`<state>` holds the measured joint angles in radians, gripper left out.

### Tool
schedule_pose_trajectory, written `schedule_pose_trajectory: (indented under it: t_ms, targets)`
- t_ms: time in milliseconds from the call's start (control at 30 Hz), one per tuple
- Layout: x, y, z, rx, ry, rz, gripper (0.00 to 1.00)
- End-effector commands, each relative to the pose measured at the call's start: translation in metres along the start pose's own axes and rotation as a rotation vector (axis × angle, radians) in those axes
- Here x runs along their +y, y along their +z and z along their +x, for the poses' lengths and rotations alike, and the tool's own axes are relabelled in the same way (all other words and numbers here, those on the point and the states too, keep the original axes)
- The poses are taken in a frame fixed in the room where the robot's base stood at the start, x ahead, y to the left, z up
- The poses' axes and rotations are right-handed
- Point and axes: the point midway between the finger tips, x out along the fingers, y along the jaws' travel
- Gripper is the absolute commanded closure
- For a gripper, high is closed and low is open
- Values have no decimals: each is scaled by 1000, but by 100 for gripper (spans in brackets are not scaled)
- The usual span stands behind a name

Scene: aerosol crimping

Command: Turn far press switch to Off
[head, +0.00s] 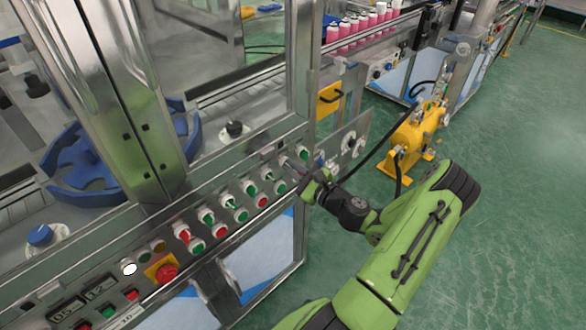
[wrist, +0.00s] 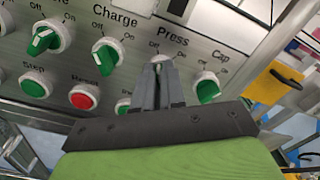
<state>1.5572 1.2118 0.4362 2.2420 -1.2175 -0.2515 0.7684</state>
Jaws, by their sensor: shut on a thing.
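The press switch (wrist: 161,58) sits under the "Press" label in the wrist view, between the Charge switch (wrist: 108,53) and the Cap switch (wrist: 207,87). My gripper (wrist: 159,66) is shut on its knob, and the fingers hide nearly all of it. "Off" and "On" marks show around it; the knob's pointing direction cannot be made out. In the head view my gripper (head: 287,162) reaches the panel's far end from the right, and the press switch there is largely covered by the fingers.
A red emergency knob (head: 166,272) is at the panel's near end. A yellow pump (head: 412,137) stands on the floor beyond my arm. Green floor is open at the right.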

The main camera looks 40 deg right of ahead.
Motion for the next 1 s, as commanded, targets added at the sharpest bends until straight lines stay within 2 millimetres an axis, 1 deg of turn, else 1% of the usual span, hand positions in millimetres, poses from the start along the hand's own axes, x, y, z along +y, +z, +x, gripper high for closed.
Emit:
schedule_pose_trajectory:
  t_ms: [233, 267, 300, 367, 400, 433, 667, 733, 767, 867, 1000]
  targets:
    - [1, -1, 0, 2, 2, -3, 100]
    - [1, -1, 0, 2, 2, -3, 89]
    - [1, -1, 0, 2, 2, -2, 83]
    - [0, -1, 0, 2, 2, -2, 74]
    - [0, -1, 0, 2, 2, -2, 67]
    - [0, -1, 0, 2, 2, -2, 65]
    - [0, 0, 0, 1, 1, -1, 65]
    - [0, 0, -4, 2, 1, 1, 65]
    - [0, -1, -7, 3, 0, 2, 65]
    - [-1, -1, -26, 6, -3, 4, 65]
    - [-2, 0, -66, 6, -5, 3, 65]
